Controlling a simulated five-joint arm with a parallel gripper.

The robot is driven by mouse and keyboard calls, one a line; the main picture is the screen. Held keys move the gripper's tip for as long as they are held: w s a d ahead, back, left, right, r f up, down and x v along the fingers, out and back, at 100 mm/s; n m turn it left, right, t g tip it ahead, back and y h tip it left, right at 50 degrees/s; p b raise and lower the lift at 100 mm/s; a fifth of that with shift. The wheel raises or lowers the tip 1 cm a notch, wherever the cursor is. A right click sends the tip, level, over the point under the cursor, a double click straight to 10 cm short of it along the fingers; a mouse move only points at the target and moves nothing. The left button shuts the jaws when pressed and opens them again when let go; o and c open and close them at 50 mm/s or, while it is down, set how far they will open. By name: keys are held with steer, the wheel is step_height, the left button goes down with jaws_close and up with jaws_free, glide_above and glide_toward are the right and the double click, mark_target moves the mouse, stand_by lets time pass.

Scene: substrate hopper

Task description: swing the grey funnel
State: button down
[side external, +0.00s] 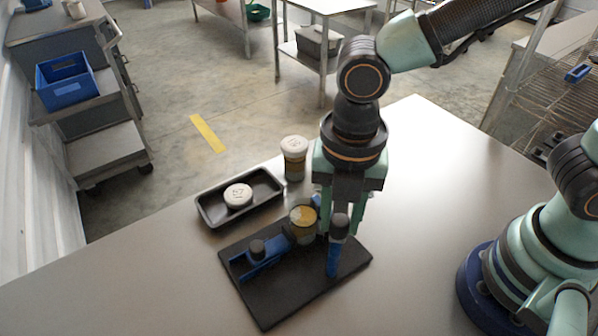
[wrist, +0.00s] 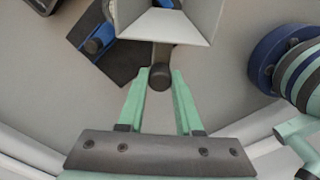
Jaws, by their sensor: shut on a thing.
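The grey funnel (wrist: 165,28) shows at the top middle of the wrist view, with a square, light, flared mouth cut off by the frame edge. A short dark handle with a round knob (wrist: 160,78) extends from it toward me. My gripper (wrist: 153,82) is shut on this handle, with the green fingers on both sides of the knob. In the side external view my gripper (side external: 338,222) points down over the right part of a black base plate (side external: 290,298). A blue post (side external: 333,262) stands below it. My gripper largely hides the funnel there.
A jar (side external: 303,223) with yellowish contents stands left of my gripper, beside a blue lever (side external: 262,262) with a dark knob. Behind are a lidded jar (side external: 294,160) and a black tray (side external: 210,211) holding a white lid (side external: 238,195). The tabletop right of the plate is clear.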

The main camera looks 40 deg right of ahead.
steer(key=n, duration=0.4)
steer(key=shift+n, duration=0.3)
steer(key=n, duration=0.4)
steer(key=c, duration=0.7)
jaws_free()
steer(key=shift+r, duration=3.5)
